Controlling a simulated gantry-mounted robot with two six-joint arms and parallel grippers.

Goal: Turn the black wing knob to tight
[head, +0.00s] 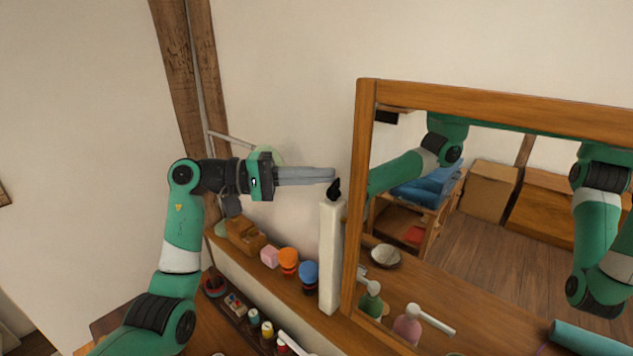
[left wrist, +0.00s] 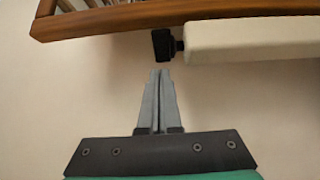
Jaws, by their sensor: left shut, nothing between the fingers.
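The black wing knob (head: 335,189) sits at the top of a white post (head: 330,258) beside the mirror frame. It also shows in the left wrist view (left wrist: 162,46), at the end of the white post (left wrist: 250,40). My left gripper (head: 333,175) comes in level from the left, its grey fingers pressed together and empty. In the left wrist view the fingertips (left wrist: 159,72) point at the knob with a small gap between. Any tightness marking is not visible. My right gripper is not in view.
The wood-framed mirror (head: 366,200) stands right of the post and reflects a green arm and furniture. Below, a wooden shelf holds an orange item (head: 288,260), a blue item (head: 308,274) and small bottles.

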